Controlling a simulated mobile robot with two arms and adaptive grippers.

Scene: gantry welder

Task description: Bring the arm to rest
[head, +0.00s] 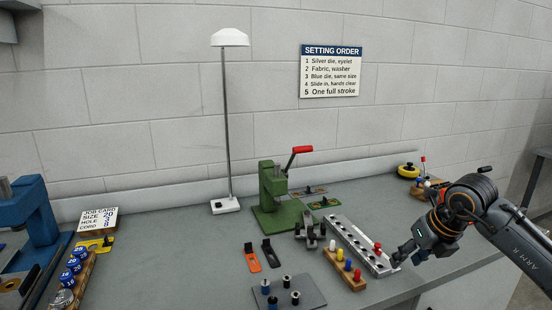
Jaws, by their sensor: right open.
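My right gripper (403,257) is in the head view at the right, at the end of my dark grey arm that comes in from the right edge. It is open, with nothing seen between its fingers. It hangs near the right end of a long metal rail with holes (362,244), close to a small red knob on it. Whether it touches the rail cannot be told. My left gripper is not in the view.
A green press (272,200) with a red handle stands mid-bench. In front are a wooden block with coloured pegs (345,272), a grey plate with dies (300,296) and orange and black clips. A lamp (227,120) stands behind. A blue machine (30,230) is at left.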

